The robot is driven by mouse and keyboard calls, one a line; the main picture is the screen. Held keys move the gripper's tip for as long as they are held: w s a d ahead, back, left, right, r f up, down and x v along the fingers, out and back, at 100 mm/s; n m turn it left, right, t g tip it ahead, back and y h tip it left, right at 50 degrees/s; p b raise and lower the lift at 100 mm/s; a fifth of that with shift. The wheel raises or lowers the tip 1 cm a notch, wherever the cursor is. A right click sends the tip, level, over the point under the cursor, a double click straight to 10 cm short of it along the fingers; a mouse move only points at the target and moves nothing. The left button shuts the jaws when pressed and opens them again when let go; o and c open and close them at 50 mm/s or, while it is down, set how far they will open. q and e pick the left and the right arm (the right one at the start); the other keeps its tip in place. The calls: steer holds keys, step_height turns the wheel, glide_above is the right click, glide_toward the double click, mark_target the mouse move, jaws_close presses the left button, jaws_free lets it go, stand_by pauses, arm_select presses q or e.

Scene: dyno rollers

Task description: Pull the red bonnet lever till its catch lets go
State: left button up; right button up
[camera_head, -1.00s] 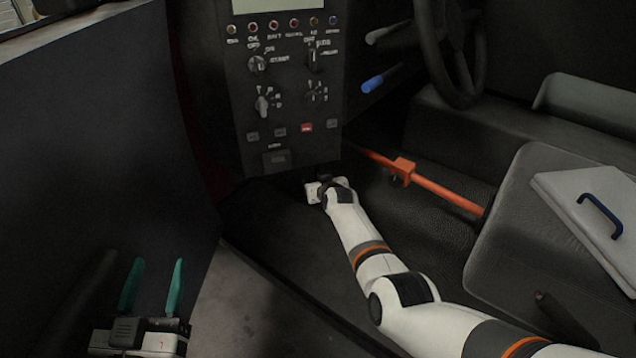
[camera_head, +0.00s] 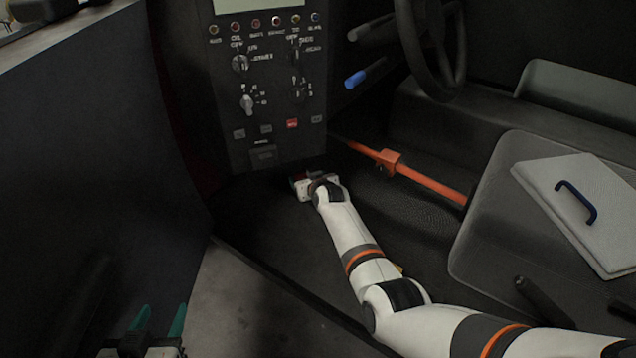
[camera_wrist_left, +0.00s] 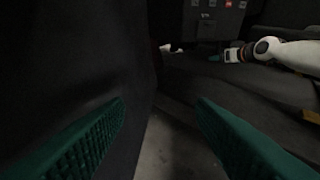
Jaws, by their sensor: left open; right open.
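I cannot make out a clear red bonnet lever. A small red patch (camera_wrist_left: 227,56) shows at the front of my right gripper (camera_head: 295,184); I cannot tell whether it is the lever or part of the gripper. My right gripper is low in the dark footwell, just below the switch panel, with its fingers mostly hidden in the head view. In the left wrist view its teal tip (camera_wrist_left: 214,58) shows. My left gripper (camera_head: 159,320) is open and empty at the lower left, outside the sill; its two teal fingers frame the left wrist view (camera_wrist_left: 160,105).
A switch panel (camera_head: 266,118) stands above the right gripper. An orange-red bar (camera_head: 428,180) with a clamp block runs across the footwell to the seat (camera_head: 490,225). A dark door-like panel (camera_head: 80,150) fills the left. A steering wheel (camera_head: 448,85) is behind.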

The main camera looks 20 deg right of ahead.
arm_select(q)
steer(key=s+a+f+g+y+p, duration=0.1)
steer(key=s+a+f+g+p, duration=0.1)
steer(key=s+g, duration=0.3)
steer(key=s+a+f+g+y+p, duration=0.1)
steer(key=s+a+f+g+p, duration=0.1)
steer(key=s, duration=0.6)
step_height(320, 180, down, 2)
steer(key=g+p, duration=0.1)
steer(key=g, duration=0.1)
steer(key=shift+a+n+g+y, duration=0.3)
steer(key=shift+a+g, duration=0.1)
arm_select(e)
steer(key=v, duration=0.9)
steer(key=shift+s+r, duration=0.1)
